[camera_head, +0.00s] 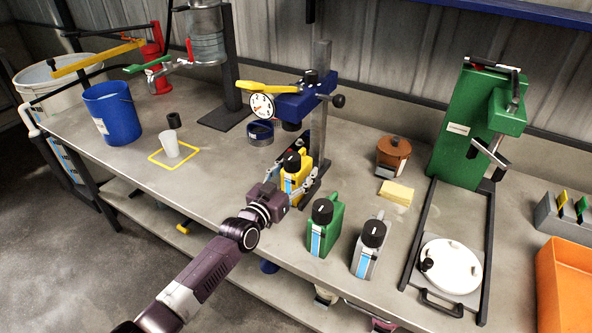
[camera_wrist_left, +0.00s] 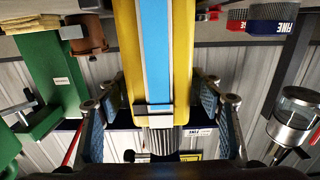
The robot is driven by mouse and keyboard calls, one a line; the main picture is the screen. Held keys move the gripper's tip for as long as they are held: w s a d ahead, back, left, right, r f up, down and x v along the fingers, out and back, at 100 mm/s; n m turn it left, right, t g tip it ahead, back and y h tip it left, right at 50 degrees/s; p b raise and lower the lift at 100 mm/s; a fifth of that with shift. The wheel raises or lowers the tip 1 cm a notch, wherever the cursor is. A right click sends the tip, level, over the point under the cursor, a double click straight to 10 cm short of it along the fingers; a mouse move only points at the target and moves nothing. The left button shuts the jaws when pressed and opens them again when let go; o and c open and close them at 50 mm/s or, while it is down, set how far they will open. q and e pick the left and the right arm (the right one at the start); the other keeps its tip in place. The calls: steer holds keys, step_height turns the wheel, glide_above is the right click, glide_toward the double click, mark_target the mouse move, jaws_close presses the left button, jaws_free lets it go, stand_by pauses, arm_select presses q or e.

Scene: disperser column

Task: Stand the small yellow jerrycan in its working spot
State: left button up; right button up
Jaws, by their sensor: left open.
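The small yellow jerrycan (camera_head: 299,181) stands upright near the bench's front edge, with a black cap and a blue label. My left gripper (camera_head: 290,172) is open with its fingers on either side of it. In the left wrist view, the jerrycan (camera_wrist_left: 127,45) fills the middle between the spread pads of the gripper (camera_wrist_left: 160,92); small gaps appear beside its body, though contact is hard to judge. My right gripper is out of view.
A green jerrycan (camera_head: 322,232) and a grey one (camera_head: 368,252) stand to the right. A blue bucket (camera_head: 112,113) stands left; a yellow sponge (camera_head: 397,193) lies right. Bare bench (camera_head: 215,165) lies left of the gripper.

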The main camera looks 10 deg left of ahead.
arm_select(q)
steer(key=v, duration=1.2)
steer(key=shift+r, duration=0.2)
steer(key=shift+f, duration=0.1)
